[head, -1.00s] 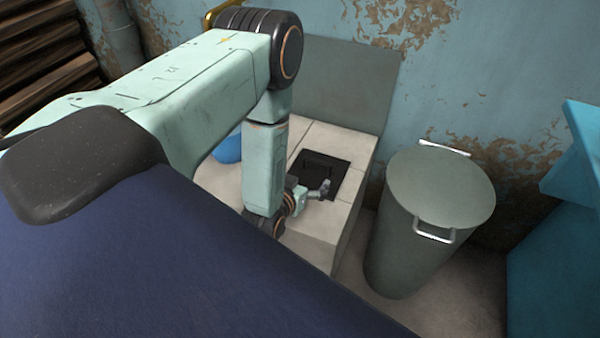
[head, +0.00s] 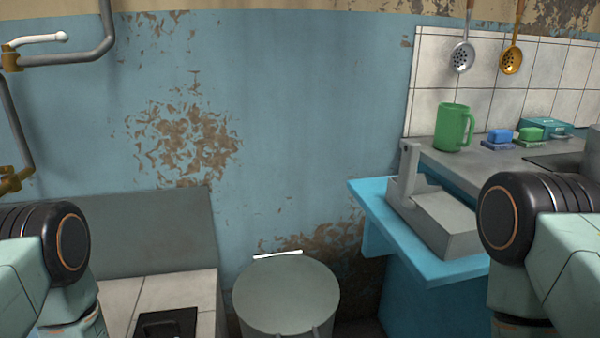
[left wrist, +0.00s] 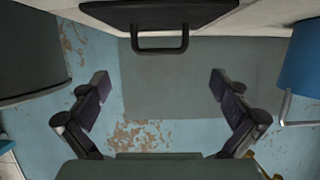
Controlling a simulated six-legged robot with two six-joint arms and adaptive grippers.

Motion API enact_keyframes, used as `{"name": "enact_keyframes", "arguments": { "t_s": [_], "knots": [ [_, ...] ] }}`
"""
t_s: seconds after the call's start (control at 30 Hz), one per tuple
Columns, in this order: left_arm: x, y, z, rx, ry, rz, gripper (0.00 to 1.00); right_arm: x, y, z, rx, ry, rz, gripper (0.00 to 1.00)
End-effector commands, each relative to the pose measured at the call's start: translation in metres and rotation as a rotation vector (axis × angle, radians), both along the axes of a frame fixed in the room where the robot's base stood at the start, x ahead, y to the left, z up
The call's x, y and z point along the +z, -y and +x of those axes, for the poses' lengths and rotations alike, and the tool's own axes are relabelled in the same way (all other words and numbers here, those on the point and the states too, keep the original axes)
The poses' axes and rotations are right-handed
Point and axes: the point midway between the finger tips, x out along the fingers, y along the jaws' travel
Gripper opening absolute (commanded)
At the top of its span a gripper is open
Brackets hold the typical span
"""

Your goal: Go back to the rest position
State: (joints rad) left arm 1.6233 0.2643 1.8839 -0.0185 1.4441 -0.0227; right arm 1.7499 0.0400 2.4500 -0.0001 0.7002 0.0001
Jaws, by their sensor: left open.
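My left gripper (left wrist: 157,105) shows in the left wrist view with its two fingers wide apart and nothing between them. Beyond it are a blue wall with peeling paint and a grey panel. A black hatch with a handle (left wrist: 160,40) is at the top of that view, apart from the fingers. In the head view my left arm is at the lower left edge and my right arm at the right edge. Both are cut off by the frame, and neither gripper shows there.
A lidded grey bin (head: 287,295) stands at the bottom middle, right of a tiled block (head: 190,288) with a black hatch (head: 166,324). A blue counter (head: 420,262) carries a grey box-like device (head: 437,215). A green mug (head: 454,128) stands on the grey worktop behind.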

Motion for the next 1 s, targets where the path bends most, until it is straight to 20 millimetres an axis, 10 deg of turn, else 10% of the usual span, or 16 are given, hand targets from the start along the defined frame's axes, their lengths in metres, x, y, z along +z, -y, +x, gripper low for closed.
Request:
{"name": "enact_keyframes", "arguments": {
  "t_s": [0.5, 1.0],
  "knots": [
    [-0.027, -0.015, 0.063, -0.001, 0.001, 0.001, 1.0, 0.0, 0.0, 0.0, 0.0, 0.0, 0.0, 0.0],
    [-0.03, -0.018, 0.074, 0.0, -0.002, 0.0, 1.0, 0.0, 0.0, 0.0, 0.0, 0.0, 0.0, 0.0]
  ]
}}
